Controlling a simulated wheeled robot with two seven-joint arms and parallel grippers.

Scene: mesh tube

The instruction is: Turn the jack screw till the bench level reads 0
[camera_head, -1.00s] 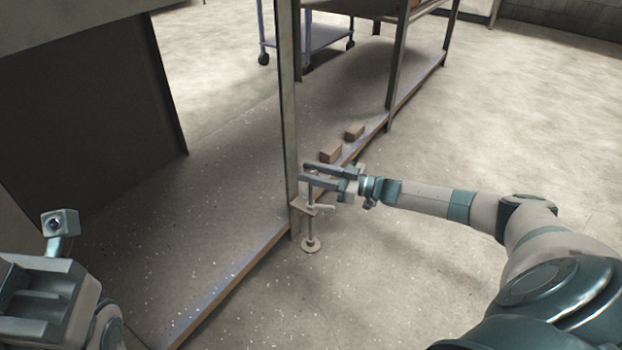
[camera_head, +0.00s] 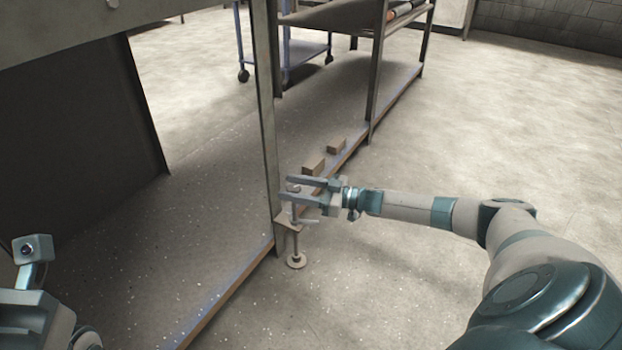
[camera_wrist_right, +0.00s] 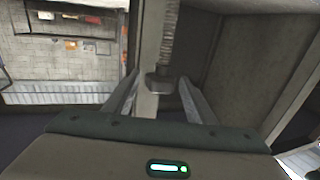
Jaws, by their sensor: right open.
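The jack screw (camera_head: 297,238) stands upright on a round foot by the bench leg (camera_head: 266,130) in the head view. Its threaded rod (camera_wrist_right: 168,45) and a block-like end (camera_wrist_right: 160,84) show in the right wrist view. My right gripper (camera_head: 289,189) is open at the top of the jack, one finger on each side of it. In the wrist view its fingers (camera_wrist_right: 158,88) flank the block-like end with gaps; I cannot tell whether either touches. No bench level or reading is visible. My left gripper's fingers are not visible.
Two small wooden blocks (camera_head: 313,167) lie on the bench's low shelf (camera_head: 215,215) behind the gripper. The shelf edge runs close beside the jack. A blue wheeled cart (camera_head: 300,52) stands further back. The floor (camera_head: 420,270) right of the jack is clear.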

